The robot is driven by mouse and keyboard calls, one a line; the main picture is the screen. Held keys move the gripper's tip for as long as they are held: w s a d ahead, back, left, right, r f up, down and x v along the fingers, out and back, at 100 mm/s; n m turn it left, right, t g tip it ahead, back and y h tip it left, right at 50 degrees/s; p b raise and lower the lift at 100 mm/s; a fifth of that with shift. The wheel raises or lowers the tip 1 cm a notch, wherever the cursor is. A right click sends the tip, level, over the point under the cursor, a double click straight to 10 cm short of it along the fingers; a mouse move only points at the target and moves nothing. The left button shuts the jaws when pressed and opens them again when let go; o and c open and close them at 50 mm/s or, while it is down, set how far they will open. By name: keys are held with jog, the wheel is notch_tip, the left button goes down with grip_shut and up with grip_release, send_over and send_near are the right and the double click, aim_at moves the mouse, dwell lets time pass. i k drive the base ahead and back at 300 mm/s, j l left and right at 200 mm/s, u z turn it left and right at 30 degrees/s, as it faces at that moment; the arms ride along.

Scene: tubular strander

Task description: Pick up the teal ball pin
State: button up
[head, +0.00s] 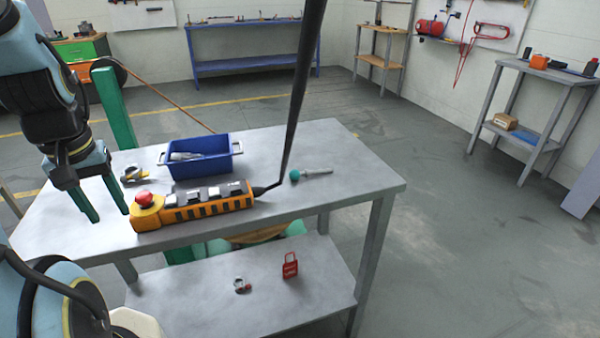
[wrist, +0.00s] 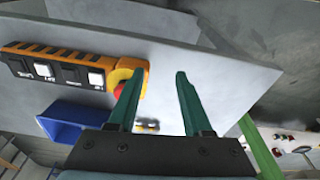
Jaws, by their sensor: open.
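The teal ball pin (head: 296,175) lies on the grey table top, to the right of the orange control pendant. Its ball end is teal and its pale shank points right. I do not see the pin in the wrist view. My gripper (head: 108,217) is above the left part of the table, left of the pendant's red button and far from the pin. In the wrist view its two green fingers (wrist: 156,88) are spread apart with nothing between them.
The orange pendant (head: 205,207) lies at the table's front, its thick black cable (head: 300,90) rising beside the pin. A blue bin (head: 235,160) and a yellow-grey item (head: 133,174) stand behind. The table's right end (head: 365,175) is clear. A red tag (head: 290,265) is on the lower shelf.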

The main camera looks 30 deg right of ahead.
aim_at(294, 174)
jog(key=l+u, duration=0.1)
jog(key=u, duration=0.35)
jog(key=l+u, duration=0.15)
jog(key=u, duration=0.35)
jog(key=k+u, duration=0.1)
jog(key=u, duration=0.35)
jog(key=k+l+u, duration=0.9)
jog(key=k+u, duration=0.45)
jog(key=k, duration=0.15)
jog(key=k+u, duration=0.1)
jog(key=k, duration=1.65)
